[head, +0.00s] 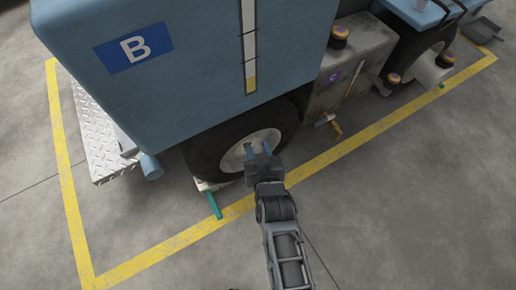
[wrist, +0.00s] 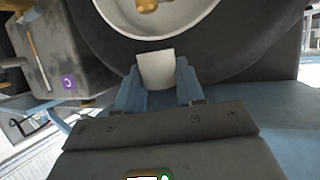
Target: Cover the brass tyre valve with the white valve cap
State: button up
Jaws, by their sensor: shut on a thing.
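My gripper (head: 257,149) is in front of the hub of the wheel (head: 285,119) under the blue body marked B. In the wrist view my gripper (wrist: 157,72) is shut on the white valve cap (wrist: 156,68), which sits between the two blue fingers. A brass piece (wrist: 147,5), apparently the tyre valve, shows inside the pale wheel rim (wrist: 184,24) at the top edge, partly cut off. The cap is apart from it in the picture; the depth between them is hard to tell. In the head view the cap and the brass piece cannot be made out.
The blue body (head: 180,80) overhangs the wheel. A grey box (head: 345,75) with a purple label stands right of it, with a brass-coloured tap (head: 336,126) below. A teal handle (head: 214,205) lies near the yellow floor line (head: 180,240). The floor in front is clear.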

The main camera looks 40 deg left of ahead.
jog(key=shift+f+b, duration=2.5)
jog(key=shift+f, duration=0.4)
jog(key=o, duration=1.1)
jog(key=p+v, duration=0.2)
jog(key=v, duration=0.6)
